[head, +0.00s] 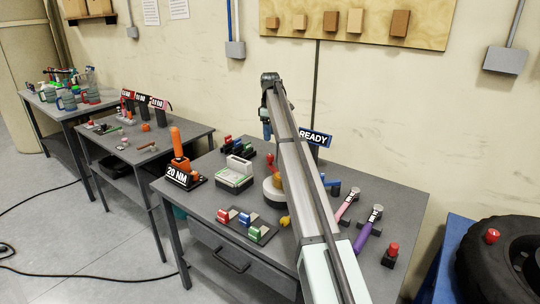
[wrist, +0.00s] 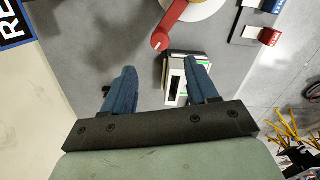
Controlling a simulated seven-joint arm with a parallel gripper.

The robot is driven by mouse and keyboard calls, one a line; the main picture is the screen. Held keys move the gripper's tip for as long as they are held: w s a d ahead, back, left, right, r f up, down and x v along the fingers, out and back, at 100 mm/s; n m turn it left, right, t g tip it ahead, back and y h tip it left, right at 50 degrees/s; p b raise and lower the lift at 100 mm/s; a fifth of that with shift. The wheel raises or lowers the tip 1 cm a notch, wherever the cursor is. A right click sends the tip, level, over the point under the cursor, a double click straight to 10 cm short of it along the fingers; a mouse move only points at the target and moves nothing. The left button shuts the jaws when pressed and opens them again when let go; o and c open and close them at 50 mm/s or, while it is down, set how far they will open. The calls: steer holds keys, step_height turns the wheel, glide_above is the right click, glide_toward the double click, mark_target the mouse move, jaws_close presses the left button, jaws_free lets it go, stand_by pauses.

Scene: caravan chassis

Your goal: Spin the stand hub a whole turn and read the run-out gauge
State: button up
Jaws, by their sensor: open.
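A round cream hub stand (head: 273,193) stands mid-bench in the head view, partly hidden behind my arm. In the wrist view its pale disc (wrist: 208,6) is cut by the top edge, and a red crank arm (wrist: 177,22) reaches from it towards my gripper. My gripper (wrist: 161,78) is open and empty, its two blue fingers apart, above the bench and short of the red crank. A boxy white-and-green unit (head: 235,175) stands left of the hub; I cannot tell whether it is the gauge. No gauge reading is legible.
A blue READY sign (head: 315,138) stands at the bench's back. An orange tool with a 20 NM sign (head: 182,178) is at left. Coloured blocks on a tray (head: 247,226) lie in front. Purple-handled (head: 366,235) and pink-handled (head: 347,207) tools lie right of my arm.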

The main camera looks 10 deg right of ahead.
mark_target(270, 155)
step_height(270, 155, down, 11)
steer(key=shift+r, duration=0.2)
stand_by(0.4)
jaws_close()
stand_by(0.3)
